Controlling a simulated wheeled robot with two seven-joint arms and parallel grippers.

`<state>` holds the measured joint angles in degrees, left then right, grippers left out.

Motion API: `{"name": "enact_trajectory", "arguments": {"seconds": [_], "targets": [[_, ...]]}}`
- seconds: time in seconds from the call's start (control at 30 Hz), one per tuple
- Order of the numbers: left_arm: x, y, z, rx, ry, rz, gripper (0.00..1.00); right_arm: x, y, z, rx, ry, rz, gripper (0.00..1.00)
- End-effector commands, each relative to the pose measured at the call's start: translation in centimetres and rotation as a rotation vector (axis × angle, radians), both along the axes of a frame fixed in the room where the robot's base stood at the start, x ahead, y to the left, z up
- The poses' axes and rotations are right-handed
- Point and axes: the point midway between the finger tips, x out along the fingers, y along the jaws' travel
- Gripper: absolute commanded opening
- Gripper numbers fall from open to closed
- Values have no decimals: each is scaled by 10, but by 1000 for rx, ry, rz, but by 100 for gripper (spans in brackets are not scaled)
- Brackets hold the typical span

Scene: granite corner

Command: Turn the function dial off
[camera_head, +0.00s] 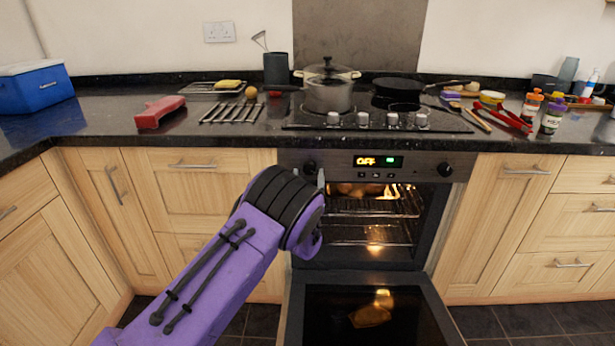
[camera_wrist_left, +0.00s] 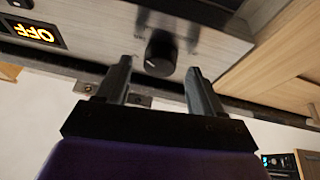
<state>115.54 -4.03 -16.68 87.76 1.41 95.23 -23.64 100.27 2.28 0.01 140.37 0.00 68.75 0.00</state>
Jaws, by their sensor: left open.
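The oven control panel has a black round dial (camera_head: 309,168) at its left and another (camera_head: 445,170) at its right. The display (camera_head: 378,161) reads OFF in orange, with a green light beside it. My left gripper (camera_head: 321,180) is at the left dial, mostly hidden behind my purple arm in the head view. In the left wrist view, my open gripper (camera_wrist_left: 159,72) has a finger on either side of the line to the dial (camera_wrist_left: 160,53). The dial appears just beyond the fingertips, and I see no contact. The picture there is turned over. My right gripper is out of view.
The oven door (camera_head: 370,315) hangs open below, and the lit oven holds food on a rack (camera_head: 375,207). Above are the hob with a lidded pot (camera_head: 328,95) and a black pan (camera_head: 398,88). A row of hob knobs (camera_head: 391,119) faces front.

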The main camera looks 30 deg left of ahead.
Motion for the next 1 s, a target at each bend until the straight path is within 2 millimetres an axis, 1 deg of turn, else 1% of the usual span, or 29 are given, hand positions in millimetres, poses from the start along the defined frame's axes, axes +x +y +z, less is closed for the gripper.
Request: {"name": "enact_trajectory", "arguments": {"seconds": [0.1,0.3,0.33,0.37,0.4,0.5,0.53,0.57,0.77,1.0], "targets": [[5,3,2,-1,1,1,67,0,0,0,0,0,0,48],[5,3,2,-1,2,0,67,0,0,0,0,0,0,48],[5,3,2,-1,2,0,64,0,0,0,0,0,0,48],[5,3,2,-1,2,0,54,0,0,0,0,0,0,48],[5,3,2,-1,2,0,41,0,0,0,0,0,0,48],[5,3,2,-1,2,0,11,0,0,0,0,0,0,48],[5,3,2,-1,2,0,11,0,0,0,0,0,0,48],[5,7,2,0,2,1,11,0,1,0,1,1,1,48],[5,4,1,-15,-7,1,12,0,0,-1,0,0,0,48],[5,3,0,-102,-61,2,12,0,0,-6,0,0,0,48]]}}
